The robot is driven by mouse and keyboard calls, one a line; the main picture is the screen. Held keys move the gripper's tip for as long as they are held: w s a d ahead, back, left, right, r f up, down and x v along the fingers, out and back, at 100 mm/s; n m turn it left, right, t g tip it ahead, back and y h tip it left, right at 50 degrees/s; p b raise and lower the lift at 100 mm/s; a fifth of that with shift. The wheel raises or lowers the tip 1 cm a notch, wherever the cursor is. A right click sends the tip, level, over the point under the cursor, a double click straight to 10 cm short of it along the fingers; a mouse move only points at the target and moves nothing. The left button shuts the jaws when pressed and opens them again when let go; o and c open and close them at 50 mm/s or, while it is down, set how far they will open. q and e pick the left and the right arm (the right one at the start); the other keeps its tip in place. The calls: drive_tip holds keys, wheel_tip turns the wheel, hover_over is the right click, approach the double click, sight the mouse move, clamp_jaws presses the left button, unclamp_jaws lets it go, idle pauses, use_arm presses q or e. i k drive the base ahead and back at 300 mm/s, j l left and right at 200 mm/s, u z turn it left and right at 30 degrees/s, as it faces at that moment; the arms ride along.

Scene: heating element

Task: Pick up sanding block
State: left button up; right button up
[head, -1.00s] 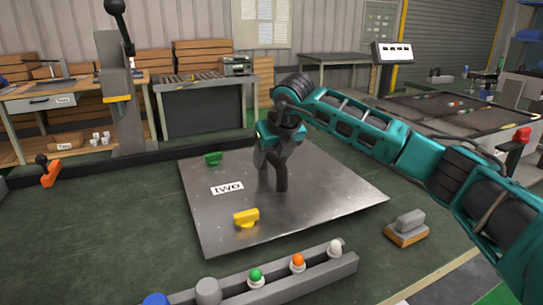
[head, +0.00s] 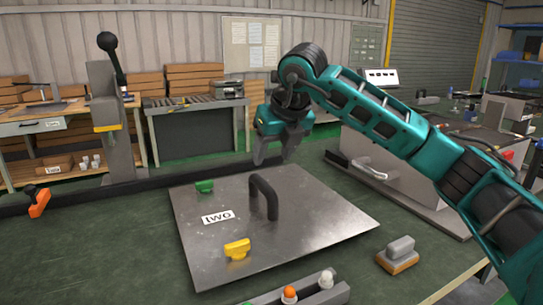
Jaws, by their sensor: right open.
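The sanding block (head: 398,255) is a small block with a grey grip on top and an orange-brown base. It sits on the green bench top at the lower right, apart from the metal plate. My right gripper (head: 274,158) is open and empty, pointing down above the back part of the plate, behind its dark handle. It is well to the left of and behind the sanding block. My left gripper is not in view.
A grey rack (head: 328,294) with coloured balls stands at the front. Green bench top is clear around the block.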

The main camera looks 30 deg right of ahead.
sight(399, 256)
drive_tip(key=k+j, duration=0.1)
drive_tip(key=k, duration=0.9)
